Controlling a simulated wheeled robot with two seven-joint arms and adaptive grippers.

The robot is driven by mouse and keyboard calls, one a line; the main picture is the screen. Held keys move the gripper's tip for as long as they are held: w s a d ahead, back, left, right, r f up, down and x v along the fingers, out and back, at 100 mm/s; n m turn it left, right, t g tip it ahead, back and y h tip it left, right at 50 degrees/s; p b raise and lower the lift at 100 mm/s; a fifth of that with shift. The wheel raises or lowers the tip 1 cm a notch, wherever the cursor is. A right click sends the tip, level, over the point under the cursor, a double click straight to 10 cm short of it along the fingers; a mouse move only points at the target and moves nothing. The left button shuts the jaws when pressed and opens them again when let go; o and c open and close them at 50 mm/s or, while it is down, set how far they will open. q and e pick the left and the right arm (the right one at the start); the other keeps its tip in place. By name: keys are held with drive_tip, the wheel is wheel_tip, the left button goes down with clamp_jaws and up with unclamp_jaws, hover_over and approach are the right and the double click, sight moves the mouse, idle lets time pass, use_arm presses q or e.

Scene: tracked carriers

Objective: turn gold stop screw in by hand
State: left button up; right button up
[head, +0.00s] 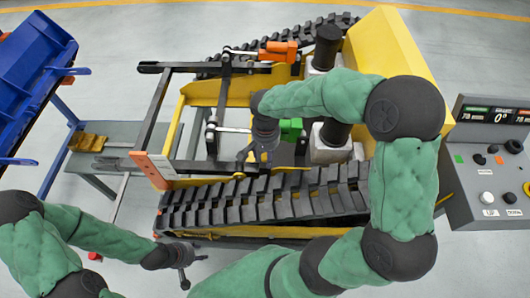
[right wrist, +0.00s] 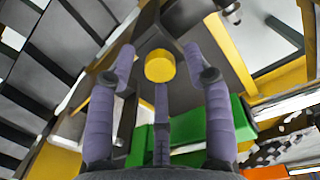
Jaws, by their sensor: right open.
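The gold stop screw (right wrist: 160,66) shows as a round yellow head in the right wrist view, set against a dark grey bracket. My right gripper (right wrist: 165,65) is open, its three purple-grey fingers spread around the screw head with gaps on both sides. I cannot tell whether the middle finger touches it. In the head view my right gripper (head: 262,154) points down over the carrier's frame next to the green block (head: 291,129), and the screw is hidden there. My left gripper (head: 190,268) is open and empty, in front of the near track.
The tracked carrier has a near track (head: 265,200), a yellow body (head: 405,50) and an orange block (head: 280,52). A blue tub (head: 35,70) and a grey bench (head: 125,140) stand at left. A control console (head: 490,165) stands at right.

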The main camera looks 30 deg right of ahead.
drive_tip(key=n+p, duration=0.1)
drive_tip(key=n, duration=0.1)
drive_tip(key=n+p, duration=0.1)
drive_tip(key=n, duration=0.1)
drive_tip(key=shift+r+n, duration=0.2)
drive_tip(key=shift+n, duration=0.2)
drive_tip(key=shift+f+n+p, duration=0.15)
drive_tip(key=shift+n+p, duration=0.2)
drive_tip(key=shift+n, duration=0.75)
drive_tip(key=n+p, duration=0.4)
drive_tip(key=n, duration=0.3)
drive_tip(key=shift+r, duration=0.2)
drive_tip(key=n, duration=0.1)
drive_tip(key=n+p, duration=0.1)
drive_tip(key=shift+f+n, duration=0.2)
drive_tip(key=shift+n, duration=0.1)
drive_tip(key=n+p, duration=0.4)
drive_tip(key=n, duration=0.1)
drive_tip(key=n+p, duration=0.2)
drive_tip(key=shift+r+n, duration=0.25)
drive_tip(key=shift+n, duration=0.15)
drive_tip(key=shift+f+n+p, duration=0.1)
drive_tip(key=shift+n+p, duration=0.35)
drive_tip(key=shift+n, duration=0.15)
drive_tip(key=shift+f+n, duration=0.1)
drive_tip(key=shift+n, duration=0.2)
drive_tip(key=shift+f, duration=0.1)
